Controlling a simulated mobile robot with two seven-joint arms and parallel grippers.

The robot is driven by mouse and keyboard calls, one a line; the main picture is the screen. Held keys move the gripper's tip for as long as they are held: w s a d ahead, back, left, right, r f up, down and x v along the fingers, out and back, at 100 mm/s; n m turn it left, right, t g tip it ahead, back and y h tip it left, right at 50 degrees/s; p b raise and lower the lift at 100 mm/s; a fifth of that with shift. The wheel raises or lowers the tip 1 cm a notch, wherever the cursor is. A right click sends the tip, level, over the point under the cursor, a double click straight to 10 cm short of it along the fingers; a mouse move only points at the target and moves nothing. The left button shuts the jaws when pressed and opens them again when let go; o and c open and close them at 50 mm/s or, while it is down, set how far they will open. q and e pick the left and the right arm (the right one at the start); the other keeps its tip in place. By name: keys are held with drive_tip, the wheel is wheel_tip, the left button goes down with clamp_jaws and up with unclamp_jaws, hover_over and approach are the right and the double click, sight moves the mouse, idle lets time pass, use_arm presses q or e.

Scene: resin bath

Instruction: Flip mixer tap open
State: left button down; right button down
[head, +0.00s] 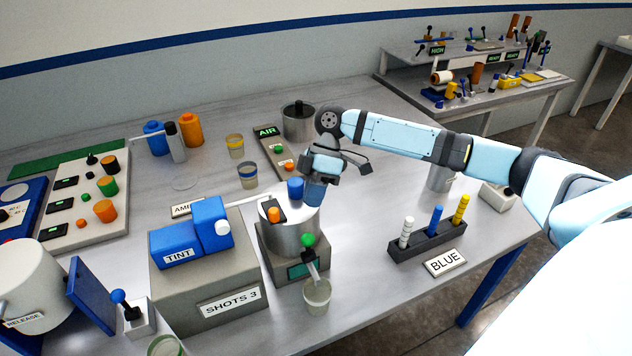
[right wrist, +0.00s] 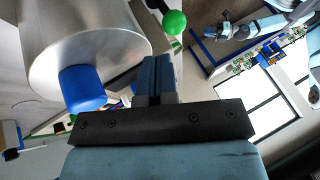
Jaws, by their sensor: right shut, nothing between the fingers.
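The mixer is a silver drum (head: 285,236) on a grey base with a small screen, with an orange knob (head: 274,214) on its lid and a blue part (head: 295,187) at its back. The tap (head: 308,241) shows as a green ball on a short grey stem at the front. A cup (head: 317,298) stands below it. My right gripper (head: 313,196) is shut and empty beside the drum's back right, behind the tap. In the right wrist view the shut fingers (right wrist: 158,72) are close to the green ball (right wrist: 174,22), apparently apart. My left gripper is not in view.
A grey box with the blue TINT unit (head: 180,247) stands left of the mixer. A dark rack (head: 426,246) with white, blue and yellow pegs stands to the right. Behind are a steel pot (head: 298,122) and the AIR panel (head: 267,142). The table between mixer and rack is clear.

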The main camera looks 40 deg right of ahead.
sight(307, 218)
drive_tip(key=x, duration=0.4)
drive_tip(key=shift+p, duration=0.35)
drive_tip(key=shift+s+a+f, duration=0.1)
drive_tip(key=shift+a+f, duration=0.15)
drive_tip(key=shift+f, duration=0.25)
